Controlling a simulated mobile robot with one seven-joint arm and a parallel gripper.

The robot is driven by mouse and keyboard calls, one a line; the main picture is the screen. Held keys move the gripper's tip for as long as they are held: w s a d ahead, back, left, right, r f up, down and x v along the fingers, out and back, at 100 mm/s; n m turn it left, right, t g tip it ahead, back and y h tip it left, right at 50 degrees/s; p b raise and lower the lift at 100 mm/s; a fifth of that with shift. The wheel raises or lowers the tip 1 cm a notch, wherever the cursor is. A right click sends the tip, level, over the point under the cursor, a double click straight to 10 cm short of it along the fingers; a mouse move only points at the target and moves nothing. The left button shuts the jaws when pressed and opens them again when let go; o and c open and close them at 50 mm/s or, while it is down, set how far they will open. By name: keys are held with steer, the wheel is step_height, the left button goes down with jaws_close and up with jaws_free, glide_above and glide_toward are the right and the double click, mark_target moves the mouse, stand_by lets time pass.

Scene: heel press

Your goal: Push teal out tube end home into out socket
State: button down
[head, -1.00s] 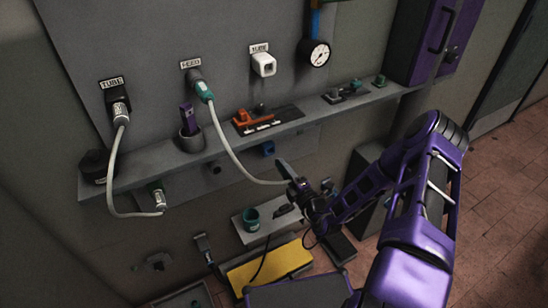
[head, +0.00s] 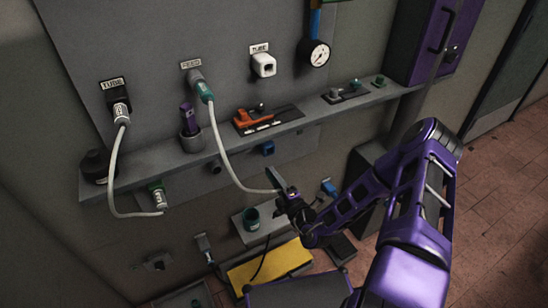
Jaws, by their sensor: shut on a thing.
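A pale tube (head: 231,163) hangs from the socket labelled FEED, where its teal collar (head: 204,92) sits in a grey fitting. The tube curves down and right to my gripper (head: 277,187). My gripper is shut on the tube's free end, below the shelf and clear of the wall sockets. The jaws hide most of that end, and I cannot make out its colour. I cannot read a label for the out socket. Below the shelf are a dark round port (head: 214,167) and a blue fitting (head: 267,149), both left of and above my gripper.
The shelf (head: 148,172) juts out above my gripper. A teal cup (head: 251,218) and yellow pad (head: 270,263) lie below. A white socket (head: 263,65) is above.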

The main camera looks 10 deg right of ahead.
steer(key=s+a, duration=0.2)
steer(key=a, duration=0.5)
steer(key=s+a, duration=0.2)
steer(key=a, duration=0.4)
steer(key=shift+s+a, duration=0.3)
steer(key=shift+a, duration=0.1)
stand_by(0.3)
steer(key=shift+w, duration=0.1)
steer(key=shift+x, duration=2.4)
steer(key=shift+x, duration=1.5)
stand_by(0.3)
steer(key=shift+c, duration=2.3)
jaws_free()
